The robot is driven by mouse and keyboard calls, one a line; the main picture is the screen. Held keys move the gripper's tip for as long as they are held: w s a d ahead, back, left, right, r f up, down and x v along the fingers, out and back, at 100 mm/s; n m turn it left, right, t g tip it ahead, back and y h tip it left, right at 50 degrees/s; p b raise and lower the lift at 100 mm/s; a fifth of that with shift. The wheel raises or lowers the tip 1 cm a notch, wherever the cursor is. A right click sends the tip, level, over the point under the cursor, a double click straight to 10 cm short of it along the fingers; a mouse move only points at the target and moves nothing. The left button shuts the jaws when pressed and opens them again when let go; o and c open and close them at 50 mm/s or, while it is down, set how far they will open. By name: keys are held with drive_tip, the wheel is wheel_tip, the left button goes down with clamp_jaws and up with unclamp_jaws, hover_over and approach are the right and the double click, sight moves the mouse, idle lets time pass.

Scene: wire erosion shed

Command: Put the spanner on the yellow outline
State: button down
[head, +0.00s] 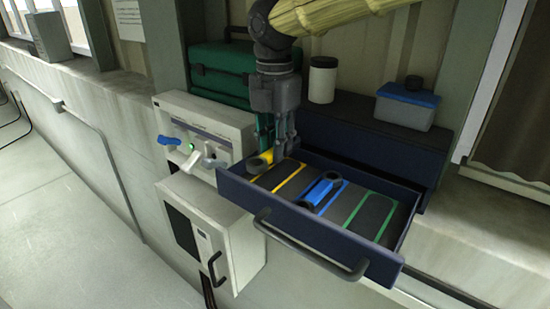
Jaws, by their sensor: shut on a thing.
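My gripper (277,152) reaches down over the back left of an open dark blue drawer (300,222). It is shut on the spanner (264,158), which has a yellow handle and a dark ring end towards the front left. The fingers hide part of the spanner. I cannot tell whether the spanner touches the drawer floor. The yellow outline (289,180) is on the dark drawer floor, just right of the spanner, and its visible part is bare.
A blue tool with dark ring ends (319,191) lies at the blue outline. The green outline (371,217) is bare. Behind stand a green case (222,75), a white jar (322,80) and a blue-lidded box (406,106). A panel with knobs (208,125) is left of the drawer.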

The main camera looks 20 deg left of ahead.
sight(274, 176)
drive_tip(key=shift+s+d+f+p, duration=0.15)
drive_tip(key=shift+f+p, duration=0.5)
drive_tip(key=shift+f, duration=1.8)
drive_tip(key=c, duration=1.6)
unclamp_jaws()
drive_tip(key=o, duration=0.3)
drive_tip(key=shift+f, duration=0.1)
drive_tip(key=shift+o, duration=0.2)
drive_tip(key=shift+a, duration=0.2)
drive_tip(key=shift+d, duration=0.1)
drive_tip(key=shift+r, duration=0.2)
drive_tip(key=shift+w+r, duration=0.2)
drive_tip(key=shift+r, duration=0.35)
wheel_tip(274, 176, up, 11)
drive_tip(key=b, duration=0.3)
drive_tip(key=shift+s, duration=0.1)
drive_tip(key=shift+f, duration=0.1)
